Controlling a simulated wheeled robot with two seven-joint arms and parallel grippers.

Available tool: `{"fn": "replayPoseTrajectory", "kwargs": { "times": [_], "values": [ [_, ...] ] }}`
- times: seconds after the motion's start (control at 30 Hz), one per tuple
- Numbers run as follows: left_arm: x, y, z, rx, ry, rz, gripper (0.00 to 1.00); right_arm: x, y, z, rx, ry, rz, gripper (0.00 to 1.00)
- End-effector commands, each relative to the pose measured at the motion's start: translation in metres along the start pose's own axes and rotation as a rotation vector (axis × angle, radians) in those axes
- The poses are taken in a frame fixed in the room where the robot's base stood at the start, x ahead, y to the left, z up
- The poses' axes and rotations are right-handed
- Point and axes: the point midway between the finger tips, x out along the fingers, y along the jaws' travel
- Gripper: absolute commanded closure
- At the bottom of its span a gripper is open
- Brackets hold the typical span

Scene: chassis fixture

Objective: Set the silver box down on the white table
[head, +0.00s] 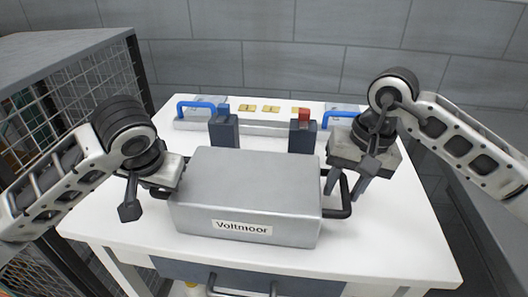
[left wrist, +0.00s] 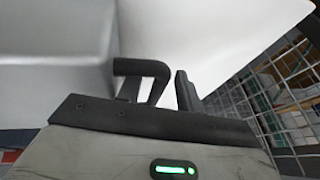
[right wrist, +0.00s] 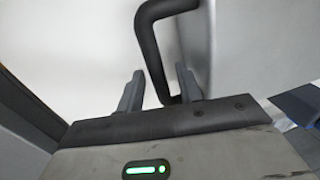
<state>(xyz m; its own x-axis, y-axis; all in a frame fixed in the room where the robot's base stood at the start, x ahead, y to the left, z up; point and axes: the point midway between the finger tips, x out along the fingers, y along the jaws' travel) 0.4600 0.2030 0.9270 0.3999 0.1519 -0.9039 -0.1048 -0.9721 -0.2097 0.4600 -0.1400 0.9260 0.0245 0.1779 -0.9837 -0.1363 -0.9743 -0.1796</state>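The silver box (head: 248,185), labelled "Voltmoor", appears to rest flat on the white table (head: 400,240) near its front edge; its underside is hidden. It has a black handle on each end. My left gripper (head: 145,200) is at the left handle (left wrist: 150,68), with its fingers apart on either side of it. My right gripper (head: 346,188) is at the right handle (right wrist: 150,45), its fingers also spread with the bar between them and a gap showing. Neither gripper looks closed on its handle.
Behind the box stand two dark blue-grey blocks (head: 223,131) and a pale fixture (head: 262,125) with blue handles and a red part (head: 304,113). A wire-mesh cage (head: 95,85) stands at the left. The table's right side is clear.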

Motion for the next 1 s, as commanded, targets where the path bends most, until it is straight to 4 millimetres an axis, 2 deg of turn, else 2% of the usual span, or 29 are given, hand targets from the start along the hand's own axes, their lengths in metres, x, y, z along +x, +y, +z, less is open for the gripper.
{"fn": "replayPoseTrajectory", "kwargs": {
  "times": [0.17,0.7,1.0],
  "values": [
    [-0.014,0.0,-0.002,0.0,0.007,0.002,0.64,0.0,-0.001,0.0,-0.002,0.0,-0.001,0.64],
    [-0.102,-0.001,-0.002,-0.001,0.006,-0.003,0.64,0.0,-0.001,0.0,-0.002,0.0,-0.002,0.64],
    [-0.12,0.0,0.0,-0.001,0.0,-0.002,0.64,-0.003,-0.001,0.0,-0.002,0.001,-0.002,0.64]
  ]
}}
